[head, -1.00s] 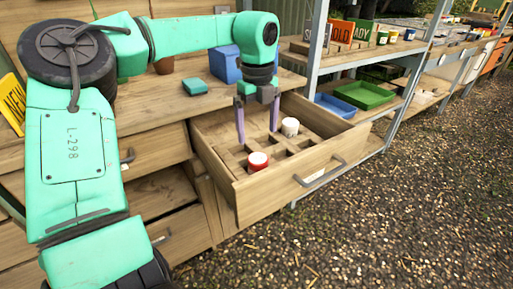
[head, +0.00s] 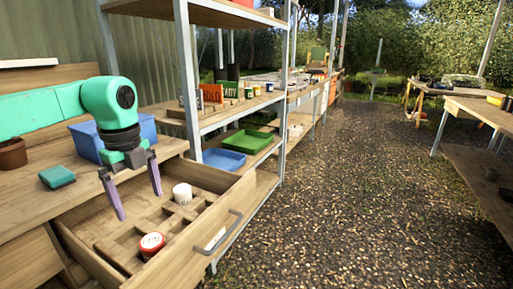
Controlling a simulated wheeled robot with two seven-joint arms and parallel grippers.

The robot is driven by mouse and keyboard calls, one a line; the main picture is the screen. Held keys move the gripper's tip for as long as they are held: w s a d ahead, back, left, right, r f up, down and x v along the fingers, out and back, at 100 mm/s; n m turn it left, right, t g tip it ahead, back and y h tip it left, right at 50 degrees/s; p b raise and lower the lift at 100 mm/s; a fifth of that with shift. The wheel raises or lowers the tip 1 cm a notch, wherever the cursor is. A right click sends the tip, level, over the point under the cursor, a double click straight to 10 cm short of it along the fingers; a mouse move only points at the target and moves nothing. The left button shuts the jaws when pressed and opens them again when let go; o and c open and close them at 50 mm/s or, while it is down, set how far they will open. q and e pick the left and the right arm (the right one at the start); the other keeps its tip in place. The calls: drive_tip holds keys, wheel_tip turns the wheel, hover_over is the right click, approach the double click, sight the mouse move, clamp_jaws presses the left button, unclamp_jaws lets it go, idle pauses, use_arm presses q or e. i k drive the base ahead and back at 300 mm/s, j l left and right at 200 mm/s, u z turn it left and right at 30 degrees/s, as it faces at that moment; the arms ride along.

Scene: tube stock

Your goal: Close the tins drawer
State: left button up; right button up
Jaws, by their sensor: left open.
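The tins drawer (head: 178,270) is pulled out from under the wooden bench, with a grey bar handle (head: 223,231) and a pale label on its front. Inside is a wooden divider grid. A red tin with a white top (head: 152,244) sits near the front, and a white tin (head: 182,194) sits farther back. My left gripper (head: 141,206) is open and empty, pointing down over the drawer's inside, behind and left of the red tin. I cannot tell whether its fingertips touch the divider. My right gripper is not in view.
On the bench are a teal block (head: 57,177), a blue bin (head: 88,143) and a brown pot (head: 12,153). A metal-framed shelf with blue (head: 224,159) and green (head: 249,142) trays stands right of the drawer. Open gravel (head: 340,200) lies beyond, with tables at the far right.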

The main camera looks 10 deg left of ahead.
sight(107, 247)
drive_tip(key=k+l, duration=0.8)
drive_tip(key=l, duration=0.1)
